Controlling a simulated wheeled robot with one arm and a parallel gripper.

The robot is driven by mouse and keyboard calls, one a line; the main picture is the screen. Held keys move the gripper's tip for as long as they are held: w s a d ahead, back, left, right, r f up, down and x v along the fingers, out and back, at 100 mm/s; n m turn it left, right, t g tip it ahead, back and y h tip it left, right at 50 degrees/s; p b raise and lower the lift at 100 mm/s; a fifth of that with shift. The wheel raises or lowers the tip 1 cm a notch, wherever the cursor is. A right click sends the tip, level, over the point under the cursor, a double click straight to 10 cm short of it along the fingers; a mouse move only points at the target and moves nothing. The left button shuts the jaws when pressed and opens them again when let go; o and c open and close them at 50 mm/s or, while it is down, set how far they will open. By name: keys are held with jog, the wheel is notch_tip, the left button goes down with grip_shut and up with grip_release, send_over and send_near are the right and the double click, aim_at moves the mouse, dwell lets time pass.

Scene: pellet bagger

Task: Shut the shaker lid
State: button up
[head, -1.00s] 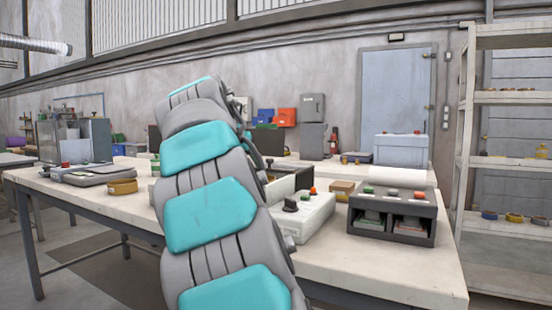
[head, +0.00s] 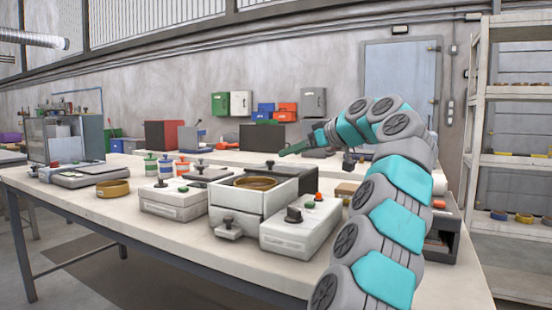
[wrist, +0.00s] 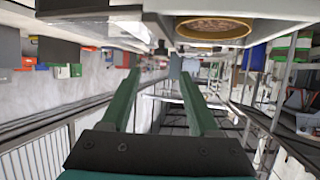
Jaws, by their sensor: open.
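The shaker (head: 236,207) is a white box on the workbench with its top open. A brass-coloured sieve ring (head: 256,184) shows inside it and also in the wrist view (wrist: 213,38), which looks upside down. A dark flat panel with a knob (head: 206,175) lies level at the shaker's left rear; I cannot tell whether it is the lid. A small dark knob (head: 270,164) stands at the shaker's back edge. My gripper (head: 286,152) is above the back right of the shaker, fingers pointing left. In the wrist view its green fingers (wrist: 158,90) are apart with nothing between them.
White boxes with knobs stand left (head: 173,199) and right (head: 300,226) of the shaker. Several small coloured-top bottles (head: 166,166) stand behind the left box. A loose brass ring (head: 112,188) lies further left. The bench's front strip (head: 150,228) is clear.

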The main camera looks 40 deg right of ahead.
aim_at(276, 172)
jog(key=x, duration=0.7)
jog(key=shift+w+a, duration=0.1)
jog(key=shift+w, duration=0.1)
grip_shut()
dwell(1.2)
